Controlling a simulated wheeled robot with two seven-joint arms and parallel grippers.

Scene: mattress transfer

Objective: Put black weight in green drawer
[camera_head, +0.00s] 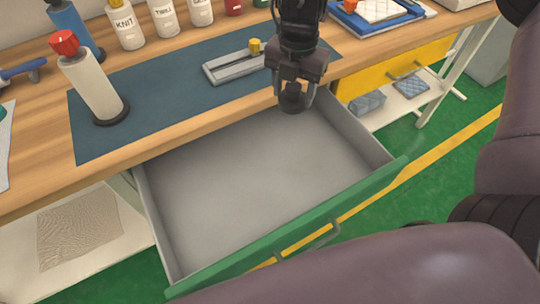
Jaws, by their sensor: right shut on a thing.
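The black weight (293,101) is a small dark round piece held at the tips of my right gripper (296,86). The gripper comes down from the top of the view, is shut on the weight, and covers part of it. The green drawer (290,238) is pulled out from under the workbench, with a green front and a grey, empty inside. The weight appears over the drawer's back right part, near the bench edge; its exact height is hard to tell. My left gripper is not in view.
On the wooden bench (40,195) lies a dark blue mat (150,95) with a red-topped white bottle (90,85) and a grey tool with a yellow knob (235,66). Labelled bottles (127,30) stand behind. A yellow drawer (385,70) is at the right. My arm links fill the lower right.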

